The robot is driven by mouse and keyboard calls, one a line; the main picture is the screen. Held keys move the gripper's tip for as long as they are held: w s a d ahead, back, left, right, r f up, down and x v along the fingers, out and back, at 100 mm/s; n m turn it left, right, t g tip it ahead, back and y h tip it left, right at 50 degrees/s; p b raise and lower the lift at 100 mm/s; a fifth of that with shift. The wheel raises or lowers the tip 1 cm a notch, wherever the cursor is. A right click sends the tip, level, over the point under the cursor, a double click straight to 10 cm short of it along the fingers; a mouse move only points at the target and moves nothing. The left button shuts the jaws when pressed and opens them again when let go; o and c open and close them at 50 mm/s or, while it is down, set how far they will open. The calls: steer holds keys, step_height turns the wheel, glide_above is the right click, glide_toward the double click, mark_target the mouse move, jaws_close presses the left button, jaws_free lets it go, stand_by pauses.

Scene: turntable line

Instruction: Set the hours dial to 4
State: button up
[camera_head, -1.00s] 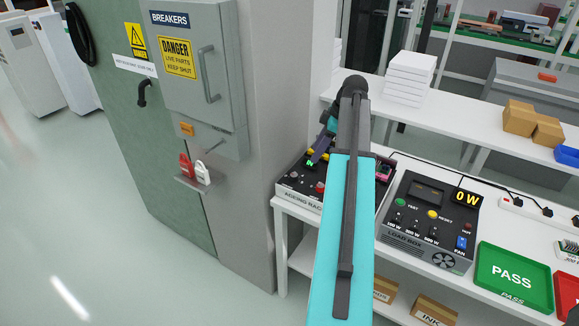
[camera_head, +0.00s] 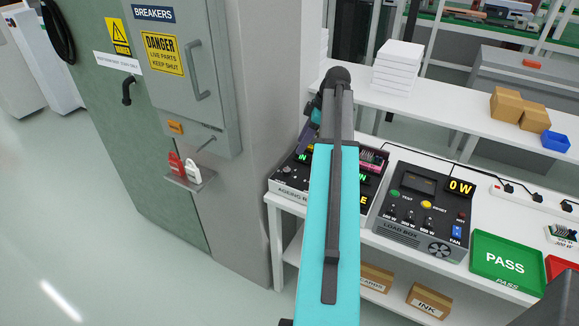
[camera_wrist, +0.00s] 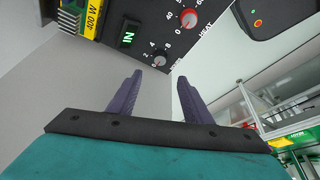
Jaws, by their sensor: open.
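The ageing rack (camera_head: 288,190) stands at the left end of the white bench in the head view, partly hidden behind my arm. In the head view my arm hides most of the gripper.
The load box (camera_head: 425,215), reading 0 W, stands right of the rack. A green PASS tray (camera_head: 482,262) lies further right. The breaker cabinet (camera_head: 185,75) and its grey wall are close on the left. A stack of white boxes (camera_head: 398,68) stands behind.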

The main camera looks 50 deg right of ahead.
mark_target(287, 170)
steer(key=shift+p+x, duration=1.9)
steer(key=shift+x, duration=4.55)
steer(key=shift+s, duration=0.15)
steer(key=shift+c, duration=0.2)
steer(key=c, duration=1)
